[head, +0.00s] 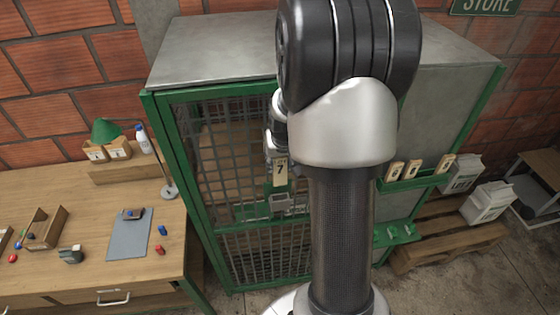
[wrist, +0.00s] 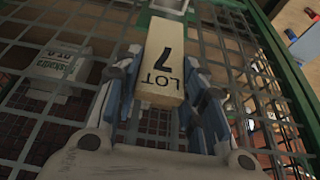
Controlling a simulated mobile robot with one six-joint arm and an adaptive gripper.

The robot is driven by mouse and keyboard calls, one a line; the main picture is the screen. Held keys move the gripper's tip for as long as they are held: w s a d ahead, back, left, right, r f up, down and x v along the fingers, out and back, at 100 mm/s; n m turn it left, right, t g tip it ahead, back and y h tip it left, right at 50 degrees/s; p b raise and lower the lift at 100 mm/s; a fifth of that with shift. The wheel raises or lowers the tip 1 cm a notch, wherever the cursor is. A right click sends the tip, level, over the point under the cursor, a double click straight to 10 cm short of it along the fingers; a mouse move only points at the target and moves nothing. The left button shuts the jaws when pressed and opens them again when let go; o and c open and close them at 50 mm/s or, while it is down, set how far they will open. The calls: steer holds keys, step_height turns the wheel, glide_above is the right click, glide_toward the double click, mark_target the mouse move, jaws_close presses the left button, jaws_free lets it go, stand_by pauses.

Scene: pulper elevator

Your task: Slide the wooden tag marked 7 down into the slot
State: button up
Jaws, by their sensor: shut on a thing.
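The wooden tag marked 7 (head: 280,173) hangs upright in front of the green mesh cage door. In the wrist view the tag (wrist: 162,68) reads "LOT 7" and lies between the two finger pads. My gripper (head: 274,155) is shut on the tag, and my arm hides part of it in the head view. The grey metal slot holder (head: 280,203) is mounted on the green door plate just below the tag. The tag's lower end appears a little above the holder; I cannot tell whether they touch. At the wrist view's top edge, a pale piece (wrist: 170,5) shows beyond the tag.
The mesh door (head: 235,150) is close behind my gripper. A green rack (head: 415,180) with several wooden tags is on the cage's right side. A workbench (head: 90,265) with a lamp and small items stands at left. Sacks (head: 487,203) lie on a pallet at right.

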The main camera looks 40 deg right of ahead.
mark_target(280, 183)
steer(key=shift+f+b, duration=2.5)
steer(key=shift+f, duration=0.4)
steer(key=shift+f+b, duration=1.4)
steer(key=shift+b, duration=0.05)
steer(key=shift+f+b, duration=0.3)
steer(key=shift+f+b, duration=0.95)
steer(key=shift+f, duration=0.15)
steer(key=o, duration=1.1)
steer(key=v, duration=1.2)
